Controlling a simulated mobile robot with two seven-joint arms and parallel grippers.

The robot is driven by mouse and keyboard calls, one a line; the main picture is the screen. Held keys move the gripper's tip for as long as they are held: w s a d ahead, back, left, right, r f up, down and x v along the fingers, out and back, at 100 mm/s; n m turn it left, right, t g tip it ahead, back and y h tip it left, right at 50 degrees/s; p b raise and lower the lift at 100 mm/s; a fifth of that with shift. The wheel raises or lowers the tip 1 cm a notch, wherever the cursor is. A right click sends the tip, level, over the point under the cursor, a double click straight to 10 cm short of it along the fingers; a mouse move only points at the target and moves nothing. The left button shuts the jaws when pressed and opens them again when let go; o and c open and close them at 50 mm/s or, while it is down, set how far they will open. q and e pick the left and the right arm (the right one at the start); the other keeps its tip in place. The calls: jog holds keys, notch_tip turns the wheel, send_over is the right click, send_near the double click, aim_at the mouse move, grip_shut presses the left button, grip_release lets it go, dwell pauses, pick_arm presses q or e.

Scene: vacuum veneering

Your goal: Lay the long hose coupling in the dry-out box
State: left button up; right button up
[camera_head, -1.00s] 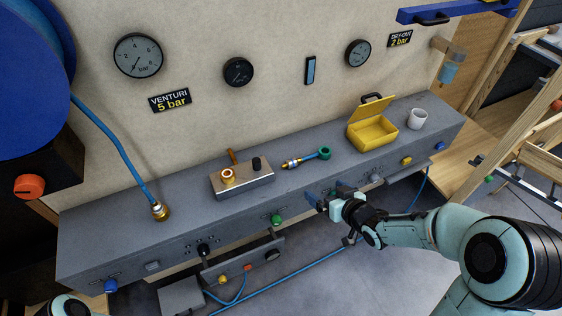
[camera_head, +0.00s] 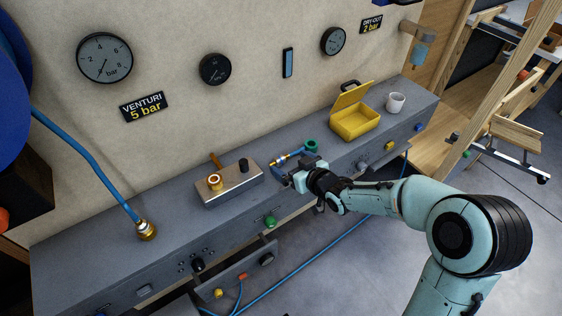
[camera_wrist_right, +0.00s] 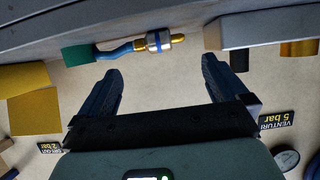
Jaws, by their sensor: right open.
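The long hose coupling (camera_head: 290,157) lies on the grey bench top. It has a brass and silver fitting, a short blue hose and a green end. It also shows in the right wrist view (camera_wrist_right: 158,41), just beyond the fingertips. My right gripper (camera_head: 283,172) is open and empty at the bench's front side, close to the coupling. In the wrist view its two dark fingers (camera_wrist_right: 159,68) are spread, apart from the coupling. The yellow dry-out box (camera_head: 357,124) stands farther right on the bench, lid raised. My left gripper is out of view.
A metal block (camera_head: 230,187) with a brass ring and a black knob stands left of the coupling. A white cup (camera_head: 396,102) stands right of the box. A blue hose (camera_head: 88,155) ends in a brass fitting on the bench. Bench top between coupling and box is clear.

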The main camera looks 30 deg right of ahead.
aim_at(279, 157)
jog(key=b+x, duration=0.2)
jog(key=x, duration=0.2)
jog(key=shift+w+a+f, duration=0.1)
jog(key=shift+f, duration=0.2)
jog(key=shift+w+f, duration=0.1)
jog(key=shift+w, duration=0.35)
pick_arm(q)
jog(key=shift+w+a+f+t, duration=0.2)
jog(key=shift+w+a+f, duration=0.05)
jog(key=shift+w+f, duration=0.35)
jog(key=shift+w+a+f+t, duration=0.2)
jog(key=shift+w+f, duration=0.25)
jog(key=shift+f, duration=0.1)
pick_arm(e)
jog(key=c, duration=1.2)
